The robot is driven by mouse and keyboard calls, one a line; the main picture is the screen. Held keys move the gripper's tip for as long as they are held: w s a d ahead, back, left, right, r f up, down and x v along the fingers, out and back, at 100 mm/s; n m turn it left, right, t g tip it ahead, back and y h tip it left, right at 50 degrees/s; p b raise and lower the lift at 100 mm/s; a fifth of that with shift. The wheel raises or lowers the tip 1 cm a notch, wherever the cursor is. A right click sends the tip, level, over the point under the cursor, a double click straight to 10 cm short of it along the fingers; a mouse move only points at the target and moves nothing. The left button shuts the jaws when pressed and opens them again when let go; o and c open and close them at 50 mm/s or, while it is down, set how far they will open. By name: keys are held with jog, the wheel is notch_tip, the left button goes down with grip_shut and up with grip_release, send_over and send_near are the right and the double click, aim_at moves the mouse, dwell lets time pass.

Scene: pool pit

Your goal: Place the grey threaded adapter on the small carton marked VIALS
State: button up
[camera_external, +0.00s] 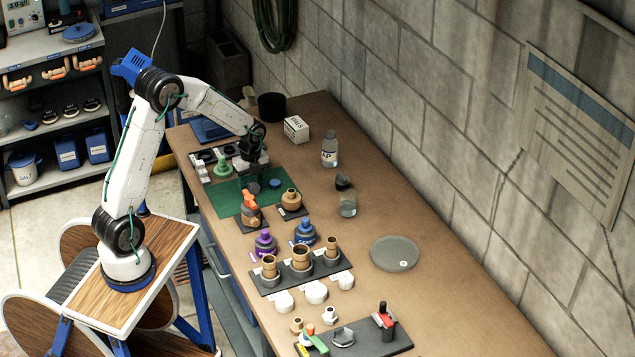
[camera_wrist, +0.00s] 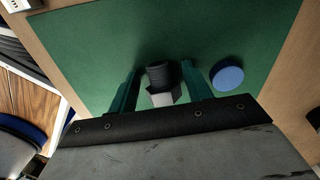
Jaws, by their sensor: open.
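The grey threaded adapter (camera_wrist: 158,78) stands on the green mat (camera_wrist: 90,50), with a dark threaded top and a lighter faceted body below. My gripper (camera_wrist: 158,72) is open, with one teal finger on each side of the adapter. I cannot tell whether either finger touches it. In the external view my gripper (camera_external: 254,178) is low over the green mat (camera_external: 228,204), and the adapter is hard to make out there. The small white carton marked VIALS (camera_external: 296,129) stands on the bench behind and to the right of my gripper, with its top clear.
A blue disc (camera_wrist: 227,76) lies on the mat right of my gripper. Brass fittings (camera_external: 291,199) and an orange-topped fitting (camera_external: 250,208) stand nearby. A clear bottle (camera_external: 330,150) and a dark cup (camera_external: 271,106) flank the carton. The bench's right side is largely free.

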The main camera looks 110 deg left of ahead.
grip_shut()
jog(key=shift+r, duration=0.1)
